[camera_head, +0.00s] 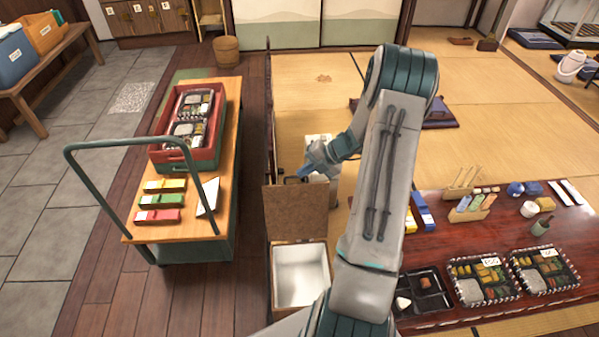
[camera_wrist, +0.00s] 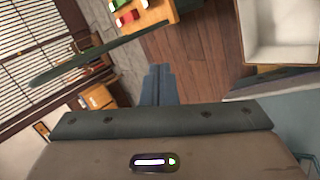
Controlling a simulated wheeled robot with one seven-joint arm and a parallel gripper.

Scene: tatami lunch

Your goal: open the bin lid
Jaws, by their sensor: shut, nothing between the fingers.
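The bin (camera_head: 328,268) stands on the wooden floor below the middle of the head view, its white inside uncovered. Its brown lid (camera_head: 290,215) stands raised, roughly upright, at the bin's far side. A dark handle shows at the lid's top edge. My gripper (camera_head: 302,174) is shut and empty, close to that top edge; I cannot tell whether it touches the lid. In the wrist view my shut fingers (camera_wrist: 160,73) are at the centre, and the open bin (camera_wrist: 243,38) is at upper right.
A wooden trolley (camera_head: 171,230) with a green rail, a red crate (camera_head: 183,155) and coloured boxes stands left of the bin. A low red table (camera_head: 455,215) with bento boxes is to the right. Wooden floor between trolley and bin is clear.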

